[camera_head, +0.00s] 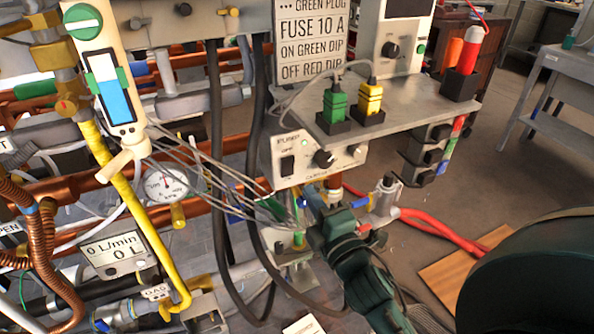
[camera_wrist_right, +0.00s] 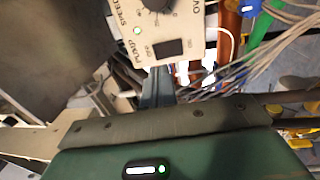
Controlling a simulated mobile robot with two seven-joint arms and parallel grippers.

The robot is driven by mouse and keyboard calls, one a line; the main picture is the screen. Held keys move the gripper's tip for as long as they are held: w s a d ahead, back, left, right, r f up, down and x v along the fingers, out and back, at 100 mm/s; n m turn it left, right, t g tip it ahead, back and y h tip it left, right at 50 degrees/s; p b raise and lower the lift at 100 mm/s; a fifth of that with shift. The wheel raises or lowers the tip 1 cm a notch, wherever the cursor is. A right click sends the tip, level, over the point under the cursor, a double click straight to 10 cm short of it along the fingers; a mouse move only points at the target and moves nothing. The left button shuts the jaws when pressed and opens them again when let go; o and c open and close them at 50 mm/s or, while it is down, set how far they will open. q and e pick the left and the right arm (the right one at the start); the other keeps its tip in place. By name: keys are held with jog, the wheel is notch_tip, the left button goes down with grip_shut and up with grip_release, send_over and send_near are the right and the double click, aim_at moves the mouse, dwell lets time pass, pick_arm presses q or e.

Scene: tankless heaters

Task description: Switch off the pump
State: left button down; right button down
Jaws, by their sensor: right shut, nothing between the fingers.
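The pump control box (camera_head: 315,160) is a light panel below the grey shelf, with a black rocker switch (camera_head: 287,165) on the left and a black speed knob (camera_head: 323,158) in the middle. A small green light glows on it. In the right wrist view the box is at the top, with the switch (camera_wrist_right: 169,48) and the lit green lamp (camera_wrist_right: 137,30). My right gripper (camera_head: 313,206) is just below the box, shut and empty; its fingers (camera_wrist_right: 157,86) point toward the panel near the switch. Contact cannot be told. My left gripper is not in view.
Thin grey wires (camera_head: 215,165) run close left of the box, and black hoses (camera_head: 222,190) hang there. The shelf (camera_head: 415,100) above holds a green plug (camera_head: 335,103) and a yellow plug (camera_head: 369,98). Pipes and a gauge (camera_head: 167,183) fill the left.

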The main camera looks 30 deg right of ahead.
aim_at(291, 162)
jog(key=w, duration=0.6)
jog(key=shift+d+r, duration=0.15)
jog(key=shift+r, duration=0.25)
jog(key=shift+w, duration=0.65)
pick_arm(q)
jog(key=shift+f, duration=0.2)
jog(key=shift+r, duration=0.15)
pick_arm(e)
jog(key=shift+r, duration=0.1)
jog(key=shift+r+p, duration=0.2)
jog(key=shift+p, duration=0.45)
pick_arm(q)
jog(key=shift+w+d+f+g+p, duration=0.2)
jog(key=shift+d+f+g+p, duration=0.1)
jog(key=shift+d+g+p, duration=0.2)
pick_arm(e)
jog(key=shift+w+g, duration=0.2)
jog(key=shift+g, duration=0.1)
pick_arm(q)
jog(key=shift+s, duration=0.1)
pick_arm(e)
jog(key=shift+s, duration=0.1)
